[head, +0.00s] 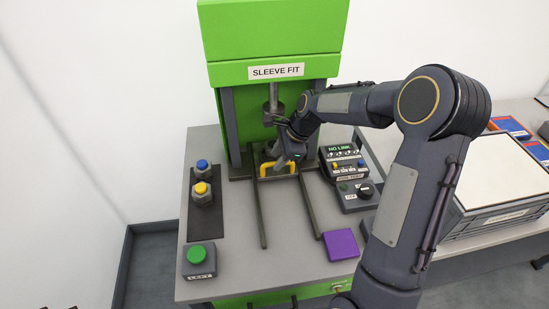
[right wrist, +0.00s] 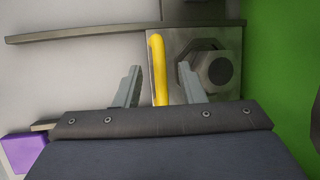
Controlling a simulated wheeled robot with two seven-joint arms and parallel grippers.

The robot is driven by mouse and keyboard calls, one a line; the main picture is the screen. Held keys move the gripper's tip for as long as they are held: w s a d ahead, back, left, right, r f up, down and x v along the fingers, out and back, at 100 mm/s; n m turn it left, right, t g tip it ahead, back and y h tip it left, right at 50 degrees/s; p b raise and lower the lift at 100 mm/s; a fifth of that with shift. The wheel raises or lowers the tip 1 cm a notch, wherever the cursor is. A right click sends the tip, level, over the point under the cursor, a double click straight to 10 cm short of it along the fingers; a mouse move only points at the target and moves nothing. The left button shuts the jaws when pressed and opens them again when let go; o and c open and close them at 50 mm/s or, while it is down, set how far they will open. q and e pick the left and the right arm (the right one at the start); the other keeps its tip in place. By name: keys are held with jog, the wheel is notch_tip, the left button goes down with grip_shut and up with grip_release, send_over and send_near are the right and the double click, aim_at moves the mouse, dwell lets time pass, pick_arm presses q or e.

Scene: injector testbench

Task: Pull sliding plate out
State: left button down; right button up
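The sliding plate (right wrist: 182,38) is a grey metal plate with a hex nut and round centre piece on it and a yellow handle (right wrist: 158,68) along one edge. In the head view the yellow handle (head: 265,169) is at the front of the plate, under the green press, at the back end of two dark rails. My right gripper (right wrist: 160,92) is open, its two grey fingers on either side of the handle with visible gaps. In the head view my right gripper (head: 284,161) partly hides the handle and plate. My left gripper is not in view.
The dark rails (head: 262,215) run forward over the grey table, with clear space between them. A purple block (head: 341,245) lies right of the rails. A control box (head: 350,178) stands at right, a green button (head: 198,261) at front left, and a dark tray (head: 205,222) with two capped parts behind it.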

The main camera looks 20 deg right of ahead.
jog(key=shift+w+a+f, duration=0.2)
jog(key=shift+f, duration=0.45)
grip_shut()
